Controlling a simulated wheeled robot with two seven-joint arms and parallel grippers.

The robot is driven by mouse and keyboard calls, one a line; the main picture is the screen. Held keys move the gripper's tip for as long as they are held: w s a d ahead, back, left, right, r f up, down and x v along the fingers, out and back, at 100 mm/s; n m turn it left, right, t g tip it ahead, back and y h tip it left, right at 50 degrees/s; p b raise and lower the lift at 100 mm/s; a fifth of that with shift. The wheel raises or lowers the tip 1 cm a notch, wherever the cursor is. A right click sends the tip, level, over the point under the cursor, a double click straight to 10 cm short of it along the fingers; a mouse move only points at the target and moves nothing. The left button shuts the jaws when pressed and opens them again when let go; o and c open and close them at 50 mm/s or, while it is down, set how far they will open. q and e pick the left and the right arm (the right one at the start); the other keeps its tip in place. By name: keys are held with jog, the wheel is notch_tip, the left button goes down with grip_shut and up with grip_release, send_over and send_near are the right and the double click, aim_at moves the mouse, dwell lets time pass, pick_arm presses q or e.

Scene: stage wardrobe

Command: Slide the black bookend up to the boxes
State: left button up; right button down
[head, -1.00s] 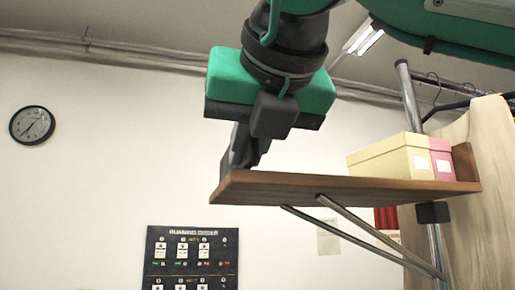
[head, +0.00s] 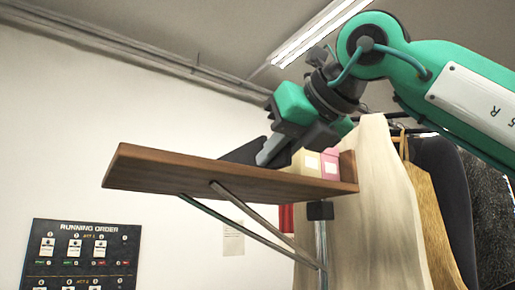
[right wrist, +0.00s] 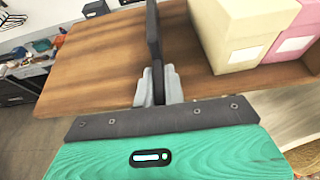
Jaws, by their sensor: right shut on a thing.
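The black bookend (head: 243,152) stands upright on the wooden shelf (head: 150,170), left of the boxes. My right gripper (head: 268,154) is shut on it. In the right wrist view the bookend (right wrist: 153,40) is a thin dark upright plate between the grey fingers (right wrist: 158,88). The cream box (head: 306,162) and the pink box (head: 331,165) stand side by side at the shelf's right end. In the right wrist view a narrow strip of bare shelf shows between the bookend and the cream box (right wrist: 235,45). My left gripper is not in view.
The shelf's left part is bare in the right wrist view (right wrist: 95,60). A wooden end piece (head: 348,166) stands right of the pink box. A pale panel (head: 375,200) and hanging clothes (head: 430,210) are at the right. A running-order board (head: 80,255) is on the wall.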

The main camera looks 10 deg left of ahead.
jog(key=c, duration=1.6)
grip_release()
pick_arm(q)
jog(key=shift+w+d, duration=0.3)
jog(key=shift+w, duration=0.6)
pick_arm(e)
jog(key=shift+o, duration=0.6)
